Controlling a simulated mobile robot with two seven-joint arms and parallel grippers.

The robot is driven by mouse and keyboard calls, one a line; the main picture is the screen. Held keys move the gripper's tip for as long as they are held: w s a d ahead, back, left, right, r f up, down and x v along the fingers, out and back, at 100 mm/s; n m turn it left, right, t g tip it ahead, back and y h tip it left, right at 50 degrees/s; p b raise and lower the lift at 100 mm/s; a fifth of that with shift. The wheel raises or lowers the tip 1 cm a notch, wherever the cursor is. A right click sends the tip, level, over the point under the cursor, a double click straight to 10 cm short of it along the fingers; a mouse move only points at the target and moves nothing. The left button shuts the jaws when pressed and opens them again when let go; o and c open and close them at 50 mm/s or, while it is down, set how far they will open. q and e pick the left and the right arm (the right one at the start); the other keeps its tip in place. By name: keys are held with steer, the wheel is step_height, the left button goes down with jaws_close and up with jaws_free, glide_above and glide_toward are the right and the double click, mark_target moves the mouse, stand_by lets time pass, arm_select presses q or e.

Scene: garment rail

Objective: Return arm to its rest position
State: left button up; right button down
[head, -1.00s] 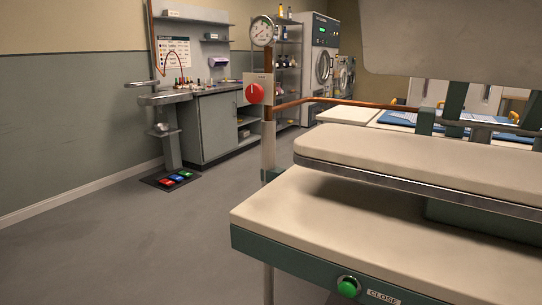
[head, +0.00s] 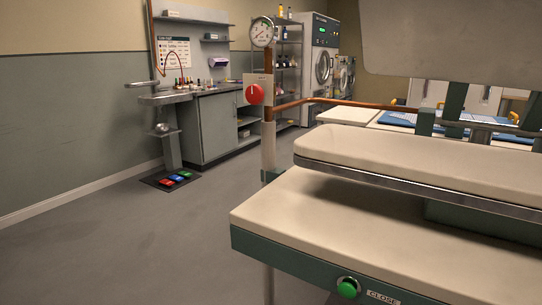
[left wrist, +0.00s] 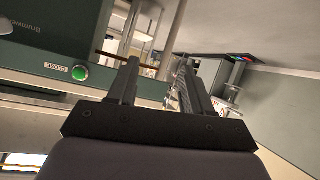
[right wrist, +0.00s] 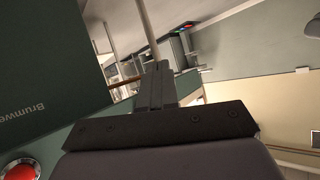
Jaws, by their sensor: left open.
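Neither of my arms shows in the head view. In the left wrist view my left gripper (left wrist: 158,66) has its two fingers apart with nothing between them. The press front with its green CLOSE button (left wrist: 80,73) lies to the left of the fingers there. In the right wrist view my right gripper (right wrist: 157,68) has its fingers together, with nothing visible held. A red button (right wrist: 20,170) on the press is at the lower left there. The steam press (head: 300,212) fills the right of the head view, its padded upper plate (head: 400,155) above the lower bed.
A post with a gauge (head: 262,32) and red knob (head: 255,94) stands beside the press. A grey spotting stand (head: 170,130) with coloured pedals (head: 174,179) is at the left wall. A washing machine (head: 322,60) stands at the back. The grey floor (head: 140,245) at left is clear.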

arm_select(q)
steer(key=s+a+r+y+p, duration=0.1)
steer(key=s+a+r+p, duration=0.1)
steer(key=r+p, duration=0.3)
steer(key=s+a+r+g+y+p, duration=0.1)
steer(key=a+r+p, duration=0.2)
steer(key=p, duration=0.8)
steer(key=shift+s+a+r, duration=0.35)
steer(key=shift+a+r, duration=0.05)
steer(key=shift+r, duration=0.45)
arm_select(e)
steer(key=s+d+r+h, duration=0.1)
steer(key=s+d+r, duration=0.1)
steer(key=r, duration=0.3)
steer(key=s+d+r+g+h, duration=0.1)
steer(key=d+r, duration=0.2)
steer(key=r, duration=0.1)
steer(key=shift+s+d+r, duration=0.35)
steer(key=shift+d, duration=0.05)
arm_select(q)
steer(key=shift+f, duration=0.1)
arm_select(e)
steer(key=shift+f, duration=0.1)
arm_select(q)
steer(key=shift+c, duration=0.7)
steer(key=shift+d, duration=0.1)
